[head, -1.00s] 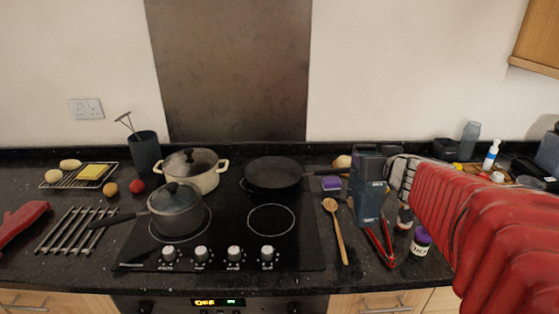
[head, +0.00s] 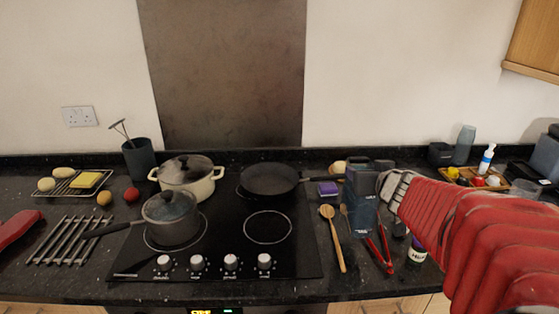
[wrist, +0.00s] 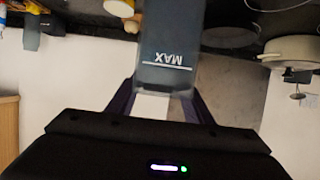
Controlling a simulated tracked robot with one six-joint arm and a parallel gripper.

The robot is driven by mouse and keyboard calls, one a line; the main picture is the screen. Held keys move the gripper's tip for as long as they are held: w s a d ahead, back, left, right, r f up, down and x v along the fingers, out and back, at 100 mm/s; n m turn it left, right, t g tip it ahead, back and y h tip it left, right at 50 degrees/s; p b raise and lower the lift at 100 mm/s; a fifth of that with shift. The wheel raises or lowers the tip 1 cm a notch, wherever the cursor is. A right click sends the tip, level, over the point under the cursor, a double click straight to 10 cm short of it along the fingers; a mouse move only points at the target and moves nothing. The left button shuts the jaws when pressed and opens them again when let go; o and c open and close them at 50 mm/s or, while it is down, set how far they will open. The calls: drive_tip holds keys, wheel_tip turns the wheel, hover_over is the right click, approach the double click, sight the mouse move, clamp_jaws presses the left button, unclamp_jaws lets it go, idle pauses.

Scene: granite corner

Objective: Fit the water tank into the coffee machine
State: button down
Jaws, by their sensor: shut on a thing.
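The water tank (head: 362,216) is a translucent blue-grey container. It is held upright above the right part of the counter, right of the hob. In the wrist view the tank (wrist: 172,40) shows a white MAX line and lettering, upside down there. My gripper (wrist: 166,96) is shut on the tank, one dark finger at each side. In the head view my gripper (head: 366,182) is dark and partly merges with the tank. A dark appliance (head: 546,155) is cut off at the right edge; I cannot tell whether it is the coffee machine.
A tray (head: 508,187) of small items and a bottle (head: 487,158) stand at the right.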

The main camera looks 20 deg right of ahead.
drive_tip(key=shift+f, duration=1.7)
drive_tip(key=shift+f, duration=2.05)
drive_tip(key=c, duration=0.9)
unclamp_jaws()
drive_tip(key=shift+f, duration=0.1)
